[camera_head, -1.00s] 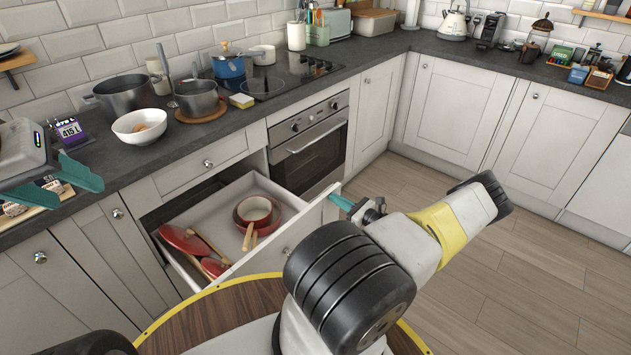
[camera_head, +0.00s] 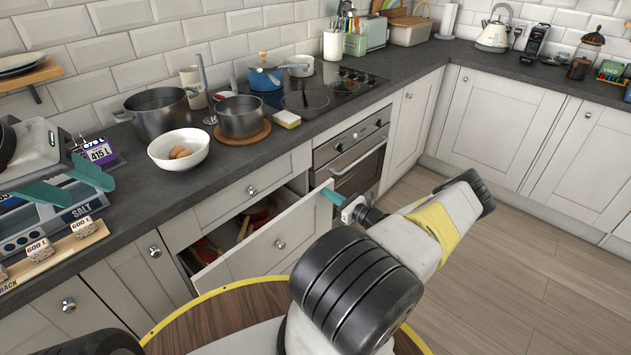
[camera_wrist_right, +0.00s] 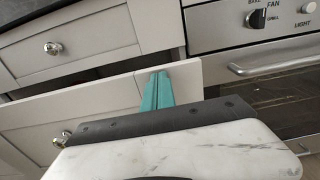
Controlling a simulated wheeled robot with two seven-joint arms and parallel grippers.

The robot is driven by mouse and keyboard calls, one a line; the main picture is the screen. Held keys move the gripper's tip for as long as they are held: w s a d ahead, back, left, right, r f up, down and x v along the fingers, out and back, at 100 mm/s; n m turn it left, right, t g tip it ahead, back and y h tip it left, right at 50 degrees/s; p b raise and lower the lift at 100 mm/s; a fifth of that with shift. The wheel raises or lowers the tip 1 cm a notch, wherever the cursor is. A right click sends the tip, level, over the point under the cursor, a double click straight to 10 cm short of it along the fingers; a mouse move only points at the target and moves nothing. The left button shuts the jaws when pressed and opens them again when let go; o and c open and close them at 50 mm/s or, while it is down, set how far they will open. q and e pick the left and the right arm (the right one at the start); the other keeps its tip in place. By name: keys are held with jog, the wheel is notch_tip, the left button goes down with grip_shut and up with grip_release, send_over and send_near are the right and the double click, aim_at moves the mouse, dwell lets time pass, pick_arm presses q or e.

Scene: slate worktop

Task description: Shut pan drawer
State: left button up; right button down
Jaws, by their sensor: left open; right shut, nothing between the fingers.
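The pan drawer (camera_head: 262,250) is the lower drawer left of the oven, and it stands partly open. Its front also shows in the right wrist view (camera_wrist_right: 80,110), with a round knob. Red pans (camera_head: 262,213) and wooden handles show inside through the narrowed gap. My right gripper (camera_head: 333,195) is shut and empty, its teal fingertips at the top right corner of the drawer front. In the right wrist view the fingertips (camera_wrist_right: 158,90) overlap that front; exact contact is hard to tell. My left gripper (camera_head: 70,185) is open above the worktop at the far left.
The oven (camera_head: 352,160) stands right of the drawer, with a bar handle. A closed drawer (camera_head: 240,190) is above it. The worktop holds a white bowl (camera_head: 180,149), a grey pot (camera_head: 241,117) and a salt box (camera_head: 55,225) near my left gripper. The floor at right is clear.

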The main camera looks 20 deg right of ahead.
jog(key=x, duration=1.2)
jog(key=shift+w+a+r, duration=0.1)
jog(key=shift+w+r, duration=0.05)
jog(key=shift+r, duration=0.1)
